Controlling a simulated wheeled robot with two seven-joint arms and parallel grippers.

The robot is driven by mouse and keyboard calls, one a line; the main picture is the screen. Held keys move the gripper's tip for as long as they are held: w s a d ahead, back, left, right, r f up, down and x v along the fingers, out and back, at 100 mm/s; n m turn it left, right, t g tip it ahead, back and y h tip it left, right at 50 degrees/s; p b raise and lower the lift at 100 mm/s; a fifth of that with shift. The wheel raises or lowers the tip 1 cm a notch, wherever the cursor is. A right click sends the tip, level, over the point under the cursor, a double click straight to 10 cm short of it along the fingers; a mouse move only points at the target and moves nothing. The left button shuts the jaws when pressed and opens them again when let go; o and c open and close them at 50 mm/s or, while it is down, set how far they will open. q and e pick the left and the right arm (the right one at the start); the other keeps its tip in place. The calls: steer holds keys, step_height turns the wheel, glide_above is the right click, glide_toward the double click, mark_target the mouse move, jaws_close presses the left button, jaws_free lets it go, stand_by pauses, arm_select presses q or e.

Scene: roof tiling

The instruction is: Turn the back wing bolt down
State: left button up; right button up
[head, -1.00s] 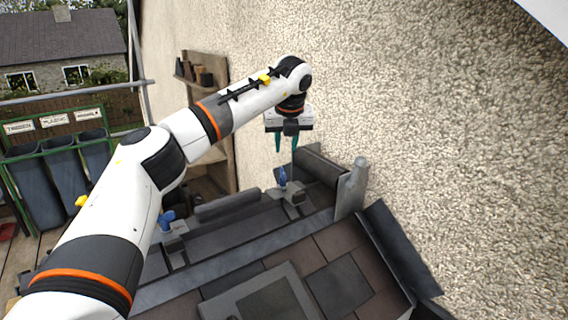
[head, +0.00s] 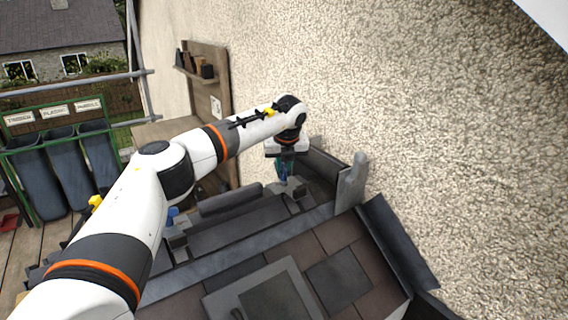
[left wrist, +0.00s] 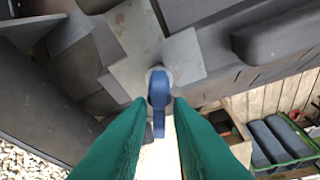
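The back wing bolt is blue and shows in the left wrist view (left wrist: 159,88), standing on a grey metal plate (left wrist: 185,57). My left gripper (left wrist: 159,103) points down over it, its two green fingers on either side of the blue wing with a narrow gap. I see the fingers as open, not pressed on the bolt. In the head view the left gripper (head: 285,170) is low at the back of the roof, and its fingers partly hide the bolt. A second blue wing bolt (head: 172,214) stands nearer, partly behind my left arm. My right gripper is not in view.
A rough rendered wall (head: 440,130) rises close on the right. Dark rolls (head: 230,198) lie beside the clamp bars. Brown roof tiles (head: 335,235) and a framed window (head: 265,300) are in front. Bins in a green rack (head: 65,170) stand far left.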

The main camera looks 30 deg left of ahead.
arm_select(q)
jaws_close()
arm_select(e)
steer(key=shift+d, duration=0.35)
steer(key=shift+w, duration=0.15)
